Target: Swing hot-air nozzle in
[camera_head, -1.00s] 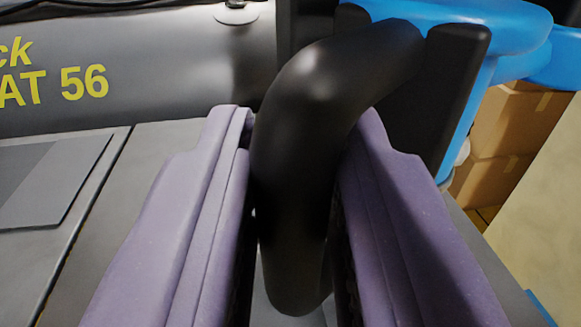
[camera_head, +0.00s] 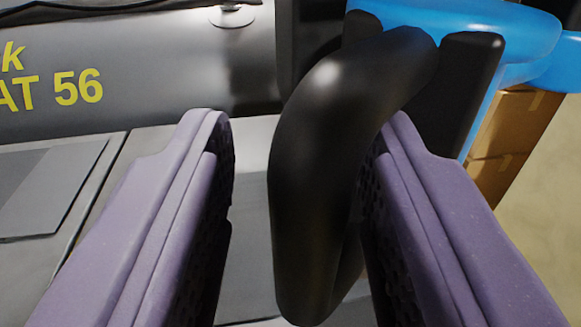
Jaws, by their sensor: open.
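A thick black curved handle (camera_head: 318,180) rises between the two purple fingers of my gripper (camera_head: 300,130). My gripper is open, with a clear gap between its left finger and the handle. The right finger is close to the handle, and I cannot tell whether they touch. The handle's upper end bends back to the right and meets a dark upright bracket (camera_head: 455,95). The nozzle itself cannot be made out from here.

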